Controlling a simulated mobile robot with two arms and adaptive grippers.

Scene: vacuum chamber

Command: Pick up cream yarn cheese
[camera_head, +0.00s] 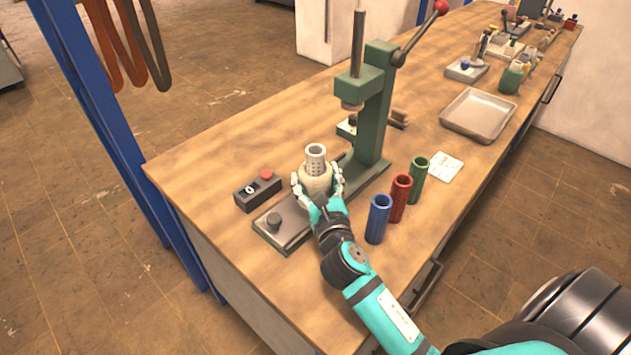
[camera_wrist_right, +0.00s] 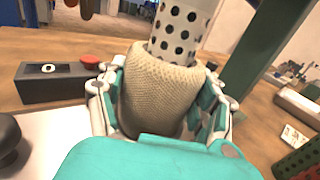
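The cream yarn cheese (camera_head: 316,181) is wound on a pale perforated tube (camera_head: 316,154) and stands upright at the green press's base plate. In the right wrist view the cream yarn (camera_wrist_right: 160,92) fills the middle, with the dotted tube (camera_wrist_right: 180,32) rising from its top. My right gripper (camera_head: 318,184) has one finger on each side of the yarn. In the wrist view both finger pads of the right gripper (camera_wrist_right: 162,95) look pressed against it. The yarn's lower end is hidden behind my gripper's palm. My left gripper is not in view.
The green press (camera_head: 375,110) stands just behind the yarn. A black switch box (camera_head: 257,192) is to the left. Blue (camera_head: 378,220), red (camera_head: 399,198) and green (camera_head: 418,180) tubes stand close on the right. A metal tray (camera_head: 478,115) lies farther back.

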